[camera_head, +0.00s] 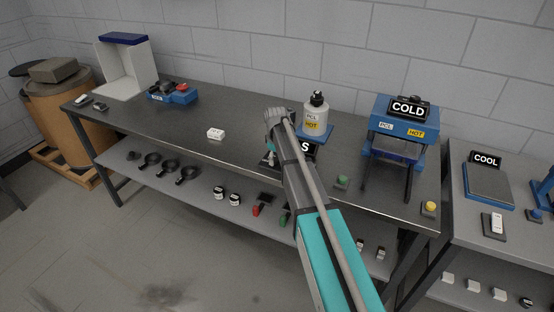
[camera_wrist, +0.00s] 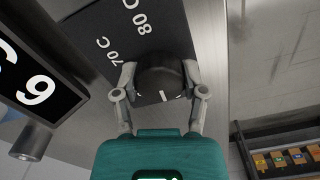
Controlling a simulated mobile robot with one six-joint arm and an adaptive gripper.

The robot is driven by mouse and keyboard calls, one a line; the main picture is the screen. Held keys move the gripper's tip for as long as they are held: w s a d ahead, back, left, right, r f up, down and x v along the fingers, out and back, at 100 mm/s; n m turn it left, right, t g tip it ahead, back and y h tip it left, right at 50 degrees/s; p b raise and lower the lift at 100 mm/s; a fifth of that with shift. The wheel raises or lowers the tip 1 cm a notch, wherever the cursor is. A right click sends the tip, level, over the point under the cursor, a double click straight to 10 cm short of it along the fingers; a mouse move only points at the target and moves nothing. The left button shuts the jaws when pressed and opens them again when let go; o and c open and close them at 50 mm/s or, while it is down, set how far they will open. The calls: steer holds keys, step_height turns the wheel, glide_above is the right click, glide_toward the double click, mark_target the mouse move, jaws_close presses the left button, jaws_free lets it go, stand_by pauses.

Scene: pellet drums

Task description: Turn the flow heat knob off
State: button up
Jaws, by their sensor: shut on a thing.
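The flow heat knob (camera_wrist: 160,76) is a round black knob with a short white mark, seen in the wrist view. It sits on a dark plate (camera_wrist: 110,25) printed with "70 C" and "80 C". The white mark is on the knob's side towards my gripper's body, away from those two labels. My gripper (camera_wrist: 159,68) is shut on the knob, one grey finger on each side. In the head view my arm covers the knob and most of the unit there; part of a black display (camera_head: 304,147) shows beside the arm.
A white bottle (camera_head: 316,115) labelled "PCL HOT" stands close behind my arm. A blue press with a "COLD" sign (camera_head: 408,108) is to its right. A green button (camera_head: 342,182) and yellow button (camera_head: 430,208) sit near the bench's front edge. A white block (camera_head: 215,133) lies left.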

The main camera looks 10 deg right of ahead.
steer(key=shift+s+n, duration=0.2)
steer(key=shift+n, duration=0.3)
steer(key=o, duration=1.1)
steer(key=shift+w, duration=0.1)
steer(key=shift+o, duration=0.2)
steer(key=shift+r, duration=0.1)
